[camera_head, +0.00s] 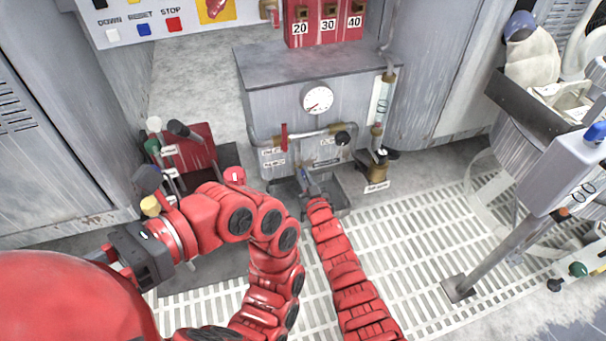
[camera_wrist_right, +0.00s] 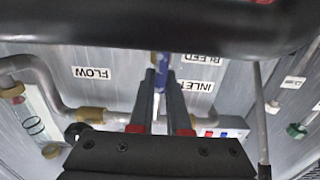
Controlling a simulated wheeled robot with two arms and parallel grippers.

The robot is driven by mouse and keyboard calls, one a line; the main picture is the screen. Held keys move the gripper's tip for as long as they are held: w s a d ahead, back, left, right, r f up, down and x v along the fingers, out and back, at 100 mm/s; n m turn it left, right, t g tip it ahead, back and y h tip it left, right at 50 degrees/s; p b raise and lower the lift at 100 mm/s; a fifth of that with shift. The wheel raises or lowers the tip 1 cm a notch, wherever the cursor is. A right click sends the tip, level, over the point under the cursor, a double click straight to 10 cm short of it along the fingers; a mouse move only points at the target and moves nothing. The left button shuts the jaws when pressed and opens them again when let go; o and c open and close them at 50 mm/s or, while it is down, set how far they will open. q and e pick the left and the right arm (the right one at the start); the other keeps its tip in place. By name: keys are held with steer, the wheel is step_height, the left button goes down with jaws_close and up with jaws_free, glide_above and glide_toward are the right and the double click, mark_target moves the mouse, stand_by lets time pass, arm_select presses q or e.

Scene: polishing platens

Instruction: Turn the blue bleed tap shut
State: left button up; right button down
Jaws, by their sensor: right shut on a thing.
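The blue bleed tap (camera_wrist_right: 162,64) shows as a narrow blue piece between the fingertips of my right gripper (camera_wrist_right: 162,80), beside the upside-down BLEED label (camera_wrist_right: 203,59). The gripper is shut on it. In the head view my right gripper (camera_head: 306,181) reaches low to the front of the grey cabinet (camera_head: 262,110), above a dark tray (camera_head: 338,192). The tap's body and exact handle angle are hidden by the fingers and wrist. My left gripper (camera_head: 140,254) is at the left, a dark block with its fingers not clear.
A red lever (camera_head: 284,137) and a black knob (camera_head: 342,138) sit on the pipe above my right gripper, below a gauge (camera_head: 317,99). A pedestal of levers (camera_head: 185,150) stands left. White grating (camera_head: 420,240) lies open to the right.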

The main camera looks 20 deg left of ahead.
arm_select(q)
steer(key=shift+r, duration=0.2)
arm_select(e)
steer(key=shift+w+d+r+m+p, duration=0.1)
steer(key=shift+d+m+p, duration=0.05)
steer(key=shift+m+p, duration=0.45)
steer(key=shift+w+d+m+p, duration=0.15)
steer(key=shift+m+p, duration=0.25)
steer(key=shift+m, duration=0.3)
arm_select(q)
steer(key=shift+a+r+t+y, duration=0.2)
steer(key=shift+r+t+y, duration=0.4)
steer(key=shift+t, duration=0.3)
arm_select(e)
steer(key=shift+d+f+m, duration=0.1)
steer(key=shift+f+m, duration=0.1)
steer(key=shift+m, duration=0.8)
steer(key=shift+d+f+m, duration=0.1)
steer(key=shift+f+m, duration=0.05)
steer(key=shift+m, duration=0.85)
steer(key=c, duration=0.9)
jaws_free()
